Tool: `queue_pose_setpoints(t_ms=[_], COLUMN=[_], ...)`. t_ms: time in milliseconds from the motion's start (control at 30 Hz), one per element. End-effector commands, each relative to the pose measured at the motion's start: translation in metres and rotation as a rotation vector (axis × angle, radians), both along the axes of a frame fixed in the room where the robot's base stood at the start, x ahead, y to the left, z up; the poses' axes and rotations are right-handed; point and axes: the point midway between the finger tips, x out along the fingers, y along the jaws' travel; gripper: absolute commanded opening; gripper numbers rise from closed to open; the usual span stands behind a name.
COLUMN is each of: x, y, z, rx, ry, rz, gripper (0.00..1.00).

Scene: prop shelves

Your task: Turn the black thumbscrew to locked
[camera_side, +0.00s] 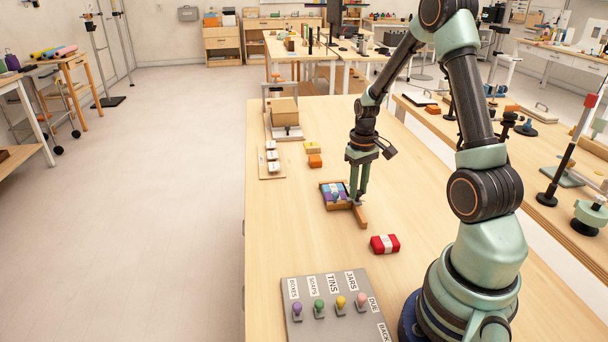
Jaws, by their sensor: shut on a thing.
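My gripper (357,203) points straight down at the right edge of a small wooden tray (341,207) on the table. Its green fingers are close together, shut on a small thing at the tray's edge. The fingers hide most of that thing, so I cannot tell whether it is the black thumbscrew. No black thumbscrew shows clearly anywhere, and its setting cannot be read. The tray holds small blue and purple blocks (334,189). A short wooden bar (361,216) stands or lies just below the fingertips, at the tray's right.
A red-and-white packet (385,244) lies nearer the front. A grey labelled panel (300,335) with several coloured knobs is at the front left.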

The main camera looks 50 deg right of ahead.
Motion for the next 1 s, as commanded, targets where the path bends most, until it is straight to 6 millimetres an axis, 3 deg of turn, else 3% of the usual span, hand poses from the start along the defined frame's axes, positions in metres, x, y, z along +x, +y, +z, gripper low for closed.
queue_pose_setpoints(t_ms=[1000], x=[0.0014], y=[-0.0012], z=[0.0015], rx=[-0.002], ry=[-0.005], rz=[-0.944], gripper=[0.00])
